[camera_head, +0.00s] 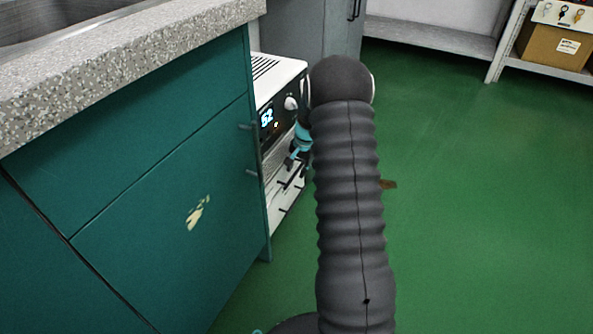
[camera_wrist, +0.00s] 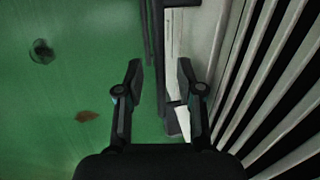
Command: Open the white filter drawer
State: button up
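A white unit (camera_head: 282,72) with a slotted top, a lit display and a knob stands at the far end of the teal cabinets. Its lower white front (camera_head: 285,190) carries dark bar handles; I cannot tell for sure which part is the filter drawer. My gripper (camera_head: 297,160) is in front of this face, partly hidden by my arm. In the wrist view my gripper (camera_wrist: 159,75) has its two fingers apart. A strip of white front (camera_wrist: 174,45) and dark bars show beyond and between the fingers. I see no handle clearly gripped.
Teal cabinets (camera_head: 160,190) with a speckled worktop (camera_head: 130,60) stand on the left. A grey cabinet (camera_head: 310,30) is behind the unit. A shelf with a cardboard box (camera_head: 555,45) is at back right. The green floor (camera_head: 480,200) at right is mostly clear.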

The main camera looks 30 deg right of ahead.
jog(key=shift+w+f, duration=0.1)
jog(key=shift+f, duration=0.15)
grip_shut()
